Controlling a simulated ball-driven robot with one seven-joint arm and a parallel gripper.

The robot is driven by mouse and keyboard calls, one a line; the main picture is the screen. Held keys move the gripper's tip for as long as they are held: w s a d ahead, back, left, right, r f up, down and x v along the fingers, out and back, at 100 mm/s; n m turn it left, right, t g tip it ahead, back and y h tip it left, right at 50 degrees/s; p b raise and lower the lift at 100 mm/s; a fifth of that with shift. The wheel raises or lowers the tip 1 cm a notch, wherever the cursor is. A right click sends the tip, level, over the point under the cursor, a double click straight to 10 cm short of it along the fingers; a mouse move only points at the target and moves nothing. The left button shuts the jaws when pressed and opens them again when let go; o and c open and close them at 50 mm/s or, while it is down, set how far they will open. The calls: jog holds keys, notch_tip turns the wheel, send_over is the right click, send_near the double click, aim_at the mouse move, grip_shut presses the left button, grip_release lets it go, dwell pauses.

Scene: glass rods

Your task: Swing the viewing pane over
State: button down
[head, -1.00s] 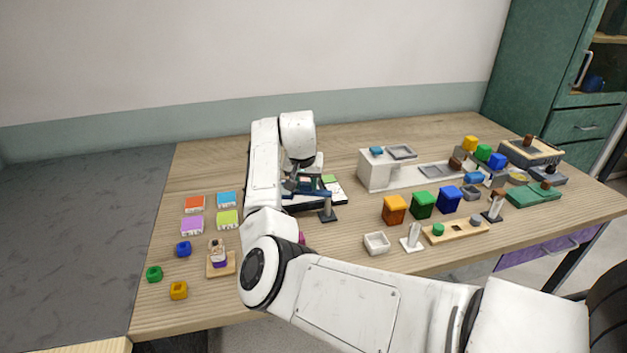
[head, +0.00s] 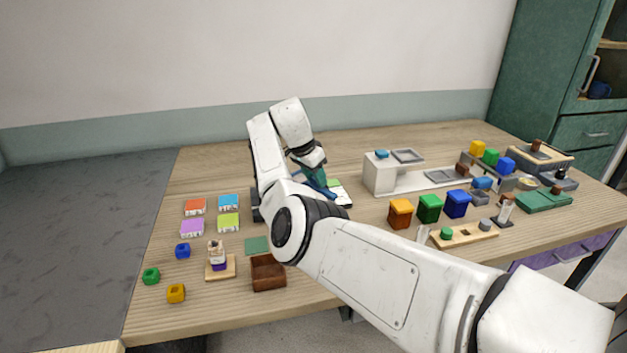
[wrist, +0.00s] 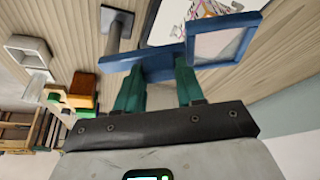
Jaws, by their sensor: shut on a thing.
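The viewing pane (wrist: 222,42) is a blue square frame around a pale pinkish sheet, joined to a blue bar (wrist: 150,64). My gripper (wrist: 160,80) has its two green fingers shut on the bar beside the frame in the wrist view. A grey post on a flat base (wrist: 117,28) stands by the bar's left end; whether they touch I cannot tell. A white sheet with a coloured drawing (wrist: 200,10) lies beyond the pane. In the head view my gripper (head: 318,178) is tilted over the white board (head: 343,195), and my arm hides much of the pane.
Coloured tiles (head: 228,222) and a brown tray (head: 268,272) are left of and below my arm. Orange, green and blue bins (head: 429,208) and a white stand (head: 380,175) are to the right. The back of the table is clear.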

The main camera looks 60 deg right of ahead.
jog(key=shift+d+r, duration=0.1)
dwell(0.3)
jog(key=c, duration=0.7)
grip_release()
jog(key=v, duration=1)
jog(key=shift+w+r+b, duration=0.1)
jog(key=shift+r+b, duration=0.25)
jog(key=shift+b, duration=0.05)
